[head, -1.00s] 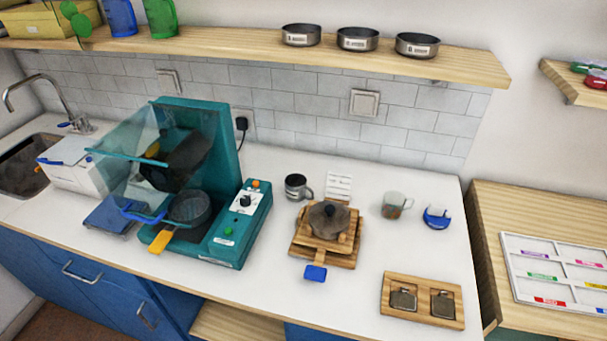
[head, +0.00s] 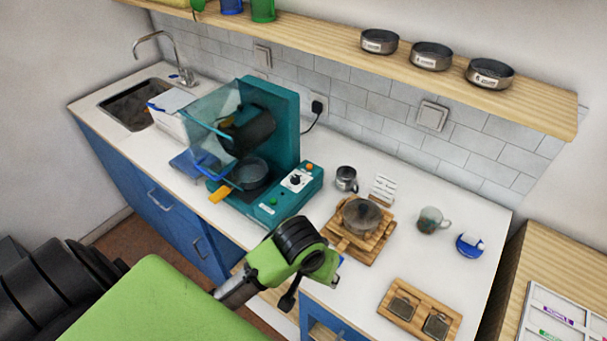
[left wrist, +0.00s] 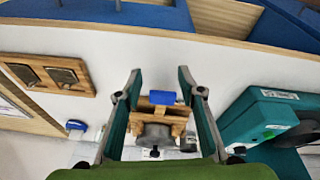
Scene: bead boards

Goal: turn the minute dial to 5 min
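The minute dial (head: 296,181) is a black knob on a white panel of the teal machine (head: 285,200) in the head view. I cannot read its setting. An orange button and a green button sit beside the panel. My left arm reaches in from the lower left, in front of the counter, to the right of and nearer than the machine. In the left wrist view my left gripper (left wrist: 158,78) is open and empty. The wooden stand shows between its fingers, and the teal machine (left wrist: 262,110) is at the right, apart from them. My right gripper is not in view.
The machine has a clear raised cover (head: 208,112) and a dark pan (head: 250,173). A wooden stand with a grey pot (head: 361,216), a metal mug (head: 346,178), a glass cup (head: 431,220) and a wooden tray (head: 418,308) stand to its right. A shelf (head: 340,35) runs above.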

